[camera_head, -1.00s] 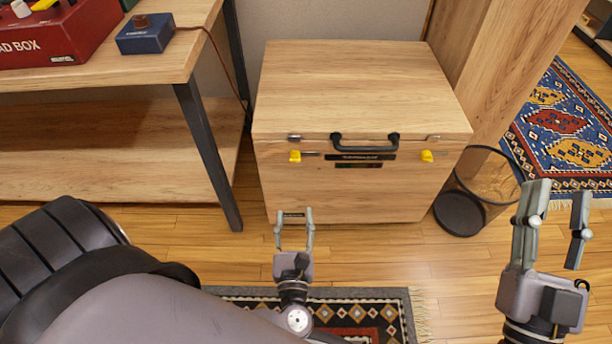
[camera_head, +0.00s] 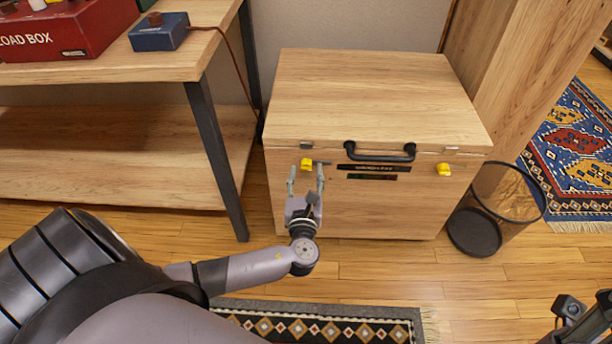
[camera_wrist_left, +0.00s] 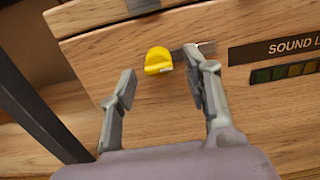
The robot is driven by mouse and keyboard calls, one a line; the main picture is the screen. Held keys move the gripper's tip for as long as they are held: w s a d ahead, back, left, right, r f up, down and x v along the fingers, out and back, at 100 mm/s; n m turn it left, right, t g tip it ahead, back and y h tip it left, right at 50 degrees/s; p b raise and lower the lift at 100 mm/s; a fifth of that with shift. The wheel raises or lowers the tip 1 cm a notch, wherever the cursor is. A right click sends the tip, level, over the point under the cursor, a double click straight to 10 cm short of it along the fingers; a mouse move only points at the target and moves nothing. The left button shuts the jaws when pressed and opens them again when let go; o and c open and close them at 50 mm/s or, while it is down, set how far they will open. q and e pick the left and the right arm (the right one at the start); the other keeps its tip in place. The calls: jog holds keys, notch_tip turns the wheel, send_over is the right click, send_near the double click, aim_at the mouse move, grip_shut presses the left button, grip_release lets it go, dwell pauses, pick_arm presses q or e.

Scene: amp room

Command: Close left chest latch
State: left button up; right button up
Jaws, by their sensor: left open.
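A wooden chest (camera_head: 355,215) stands against the wall with its lid down. Its left latch has a yellow knob (camera_head: 306,164) on the front face below the lid seam, and the knob also shows in the left wrist view (camera_wrist_left: 158,60). A matching right latch (camera_head: 443,169) sits on the other side. My left gripper (camera_head: 306,180) is open in front of the left latch, with the knob between and just beyond its fingertips in the wrist view. I see no contact with the knob. My right gripper (camera_head: 575,310) shows only in part at the bottom right corner.
A black handle (camera_head: 380,153) is on the chest front between the latches. A wooden table with a dark metal leg (camera_head: 215,160) stands on the left. A mesh bin (camera_head: 495,210) stands right of the chest. A patterned rug (camera_head: 320,325) lies in front.

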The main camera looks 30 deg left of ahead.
pick_arm(q)
jog(key=shift+w+a, duration=0.2)
jog(key=shift+w, duration=0.15)
jog(key=shift+c, duration=0.2)
grip_shut()
